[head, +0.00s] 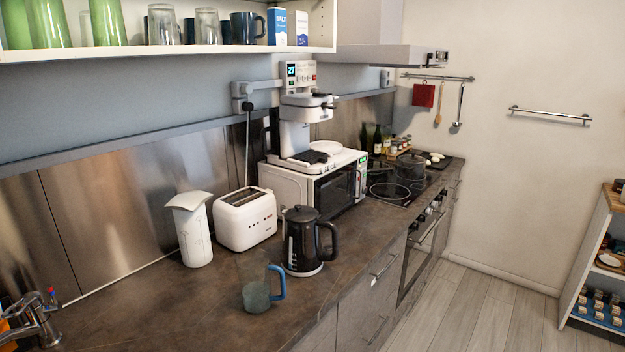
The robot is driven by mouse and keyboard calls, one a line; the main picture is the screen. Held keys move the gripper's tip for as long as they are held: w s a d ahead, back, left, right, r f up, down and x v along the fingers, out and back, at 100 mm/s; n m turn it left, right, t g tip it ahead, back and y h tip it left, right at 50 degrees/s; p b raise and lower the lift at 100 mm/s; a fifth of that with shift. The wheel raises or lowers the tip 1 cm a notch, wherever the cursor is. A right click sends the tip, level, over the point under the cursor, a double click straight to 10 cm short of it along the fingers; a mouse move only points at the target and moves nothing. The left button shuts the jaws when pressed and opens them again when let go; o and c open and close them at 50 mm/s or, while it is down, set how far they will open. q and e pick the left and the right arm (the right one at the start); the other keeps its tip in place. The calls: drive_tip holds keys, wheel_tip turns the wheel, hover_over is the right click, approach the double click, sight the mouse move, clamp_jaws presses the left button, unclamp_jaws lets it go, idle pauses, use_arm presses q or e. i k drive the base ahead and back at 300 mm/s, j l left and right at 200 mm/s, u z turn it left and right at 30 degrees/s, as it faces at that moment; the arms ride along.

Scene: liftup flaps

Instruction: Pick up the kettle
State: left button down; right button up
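The black kettle (299,246) stands upright on the dark countertop (215,310) near its front edge. Its handle (327,240) points to the right in the head view. A band at its bottom looks lighter; I cannot tell whether it is a separate base. Neither of my grippers shows in the head view.
A glass mug with a blue handle (258,292) stands just in front of the kettle. A white toaster (246,219) and white container (191,230) are to its left, a microwave (287,187) behind. An open shelf (180,52) hangs above. Bare counter lies at front left.

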sight(302, 256)
drive_tip(key=i+l+u, duration=0.25)
drive_tip(key=i, duration=0.15)
drive_tip(key=i+l+u, duration=0.25)
drive_tip(key=i+l, duration=0.05)
drive_tip(key=i, duration=0.1)
